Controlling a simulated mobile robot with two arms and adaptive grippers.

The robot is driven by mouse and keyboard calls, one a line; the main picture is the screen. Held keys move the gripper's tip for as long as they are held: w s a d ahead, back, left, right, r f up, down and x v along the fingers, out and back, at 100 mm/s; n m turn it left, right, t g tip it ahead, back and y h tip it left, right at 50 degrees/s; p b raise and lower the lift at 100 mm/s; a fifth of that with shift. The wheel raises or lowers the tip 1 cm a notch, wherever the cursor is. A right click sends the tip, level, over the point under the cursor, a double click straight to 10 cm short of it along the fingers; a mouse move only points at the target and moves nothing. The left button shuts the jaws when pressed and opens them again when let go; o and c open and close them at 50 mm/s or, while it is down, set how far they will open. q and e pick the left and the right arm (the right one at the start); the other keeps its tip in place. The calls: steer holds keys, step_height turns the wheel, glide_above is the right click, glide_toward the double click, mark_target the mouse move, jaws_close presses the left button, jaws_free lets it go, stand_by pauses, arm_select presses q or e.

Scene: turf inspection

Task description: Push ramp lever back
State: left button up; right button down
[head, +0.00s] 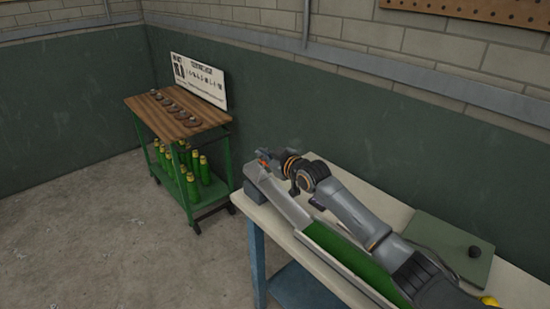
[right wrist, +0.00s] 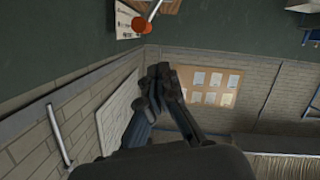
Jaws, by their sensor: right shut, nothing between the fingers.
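The ramp (head: 276,197) is a grey chute at the table's left end, with a green turf lane (head: 345,262) running down from it toward the lower right. My right arm reaches over it from the lower right. My right gripper (head: 268,158) is at the top of the ramp, and its shut, empty fingers (right wrist: 160,72) show in the right wrist view. The ramp lever's orange knob (right wrist: 140,24) shows beyond the fingertips there, apart from them in the picture. In the head view only a small orange-red bit shows by the gripper. My left gripper is out of view.
The ramp stands on a pale table (head: 322,167) with blue legs, against a green wall. A green board (head: 440,235) with a dark knob (head: 474,251) lies behind my arm. The floor between is clear.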

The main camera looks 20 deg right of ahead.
arm_select(q)
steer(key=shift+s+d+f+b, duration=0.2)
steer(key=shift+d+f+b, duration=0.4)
steer(key=shift+b, duration=0.5)
arm_select(e)
steer(key=r+v, duration=0.1)
steer(key=v, duration=0.9)
steer(key=shift+d, duration=0.3)
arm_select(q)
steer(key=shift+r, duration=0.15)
arm_select(e)
steer(key=shift+r, duration=0.1)
